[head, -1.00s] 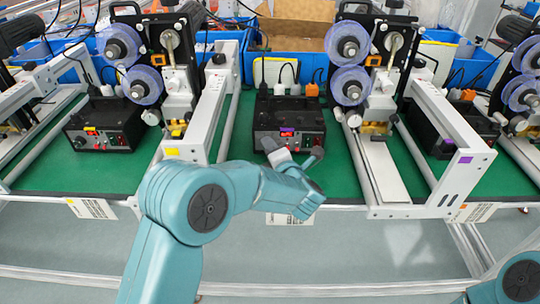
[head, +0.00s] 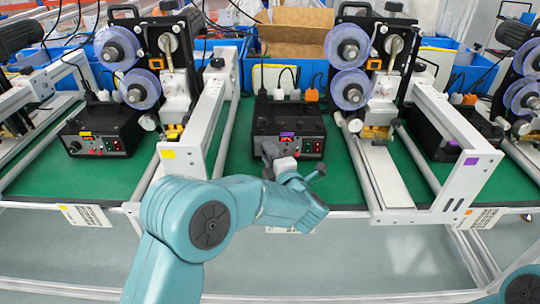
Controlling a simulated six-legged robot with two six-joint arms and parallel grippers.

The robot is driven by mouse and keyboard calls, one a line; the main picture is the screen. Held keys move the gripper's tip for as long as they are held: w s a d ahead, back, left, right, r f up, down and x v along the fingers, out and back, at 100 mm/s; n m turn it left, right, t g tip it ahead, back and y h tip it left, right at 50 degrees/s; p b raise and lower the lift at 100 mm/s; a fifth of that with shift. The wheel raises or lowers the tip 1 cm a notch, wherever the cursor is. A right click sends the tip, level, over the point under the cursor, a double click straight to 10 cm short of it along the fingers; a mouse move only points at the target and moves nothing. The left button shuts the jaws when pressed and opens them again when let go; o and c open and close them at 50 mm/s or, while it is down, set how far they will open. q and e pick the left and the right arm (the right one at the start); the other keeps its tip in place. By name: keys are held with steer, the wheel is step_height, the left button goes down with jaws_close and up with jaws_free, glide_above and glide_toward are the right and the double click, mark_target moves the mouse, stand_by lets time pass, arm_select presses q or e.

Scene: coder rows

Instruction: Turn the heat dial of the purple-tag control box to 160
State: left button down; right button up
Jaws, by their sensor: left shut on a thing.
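The purple-tag control box (head: 288,119) is a black box on the green mat in the middle of the head view. Its purple tag (head: 288,134) sits on the front face, above a red display and beside small red and green parts at the right. My left gripper (head: 270,152) is at the left part of this front face, where the heat dial is. It is shut on the dial, which the gripper hides. The display's number is too small to read. Only a bit of my right arm shows at the lower right corner; its gripper is out of view.
A yellow-tag control box (head: 103,130) stands to the left, and another black box (head: 440,135) to the right. Coder machines with purple reels (head: 350,90) and grey rails (head: 209,125) flank the middle box. Blue bins and a cardboard box (head: 297,35) stand behind.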

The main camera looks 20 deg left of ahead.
arm_select(q)
steer(key=shift+r, duration=0.1)
steer(key=c, duration=1.1)
jaws_free()
steer(key=b+v, duration=0.1)
steer(key=v, duration=1.5)
steer(key=shift+s+d, duration=0.1)
steer(key=shift+s, duration=0.05)
